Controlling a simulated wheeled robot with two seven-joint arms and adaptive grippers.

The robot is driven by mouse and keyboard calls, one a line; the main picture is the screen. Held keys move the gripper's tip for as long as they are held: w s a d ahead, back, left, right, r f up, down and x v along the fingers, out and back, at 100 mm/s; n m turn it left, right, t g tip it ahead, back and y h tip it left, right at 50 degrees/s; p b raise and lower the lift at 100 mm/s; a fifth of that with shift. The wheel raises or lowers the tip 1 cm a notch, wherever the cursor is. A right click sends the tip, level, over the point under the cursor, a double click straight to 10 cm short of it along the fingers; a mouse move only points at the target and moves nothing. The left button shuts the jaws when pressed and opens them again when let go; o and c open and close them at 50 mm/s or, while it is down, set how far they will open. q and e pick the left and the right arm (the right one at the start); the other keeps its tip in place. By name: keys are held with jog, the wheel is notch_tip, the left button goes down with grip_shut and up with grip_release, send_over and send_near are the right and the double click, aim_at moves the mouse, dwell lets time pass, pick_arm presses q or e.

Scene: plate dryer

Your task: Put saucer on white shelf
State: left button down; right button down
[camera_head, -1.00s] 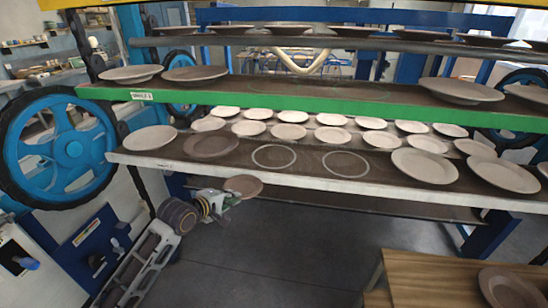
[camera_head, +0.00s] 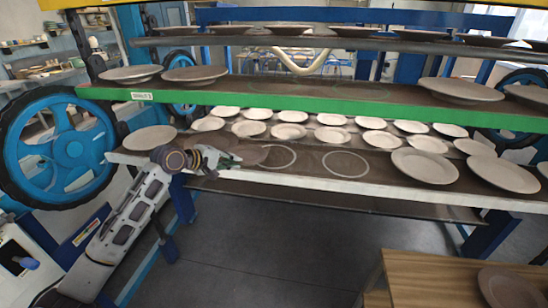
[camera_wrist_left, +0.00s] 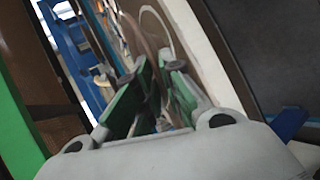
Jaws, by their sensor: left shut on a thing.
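My left gripper (camera_head: 230,161) is shut on a brown saucer (camera_head: 252,153), at the front of the white-edged shelf (camera_head: 400,192). The saucer is just left of an empty white ring (camera_head: 290,150) marked on the shelf. I cannot tell whether the saucer touches the shelf. In the left wrist view, the green fingers (camera_wrist_left: 155,90) pinch the saucer (camera_wrist_left: 143,42), seen nearly edge-on, with the shelf's pale edge beside it. The gripper hides part of the saucer and the dark plate behind it. My right gripper is not in view.
A second empty ring (camera_head: 345,152) lies further right. A pale plate (camera_head: 150,139) stands to the left, and larger plates (camera_head: 425,166) to the right. A green-edged shelf (camera_head: 330,104) runs above. A wooden table (camera_head: 430,275) is at the lower right.

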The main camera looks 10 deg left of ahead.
pick_arm(q)
jog(key=shift+m+g+h, duration=0.3)
jog(key=shift+m+h, duration=0.1)
jog(key=shift+m, duration=0.2)
jog(key=shift+w+a+r, duration=0.15)
jog(key=shift+w+r, duration=0.65)
jog(key=shift+r, duration=0.1)
jog(key=shift+w+a+r, duration=0.1)
jog(key=shift+w+r, duration=0.65)
jog(key=shift+r, duration=0.2)
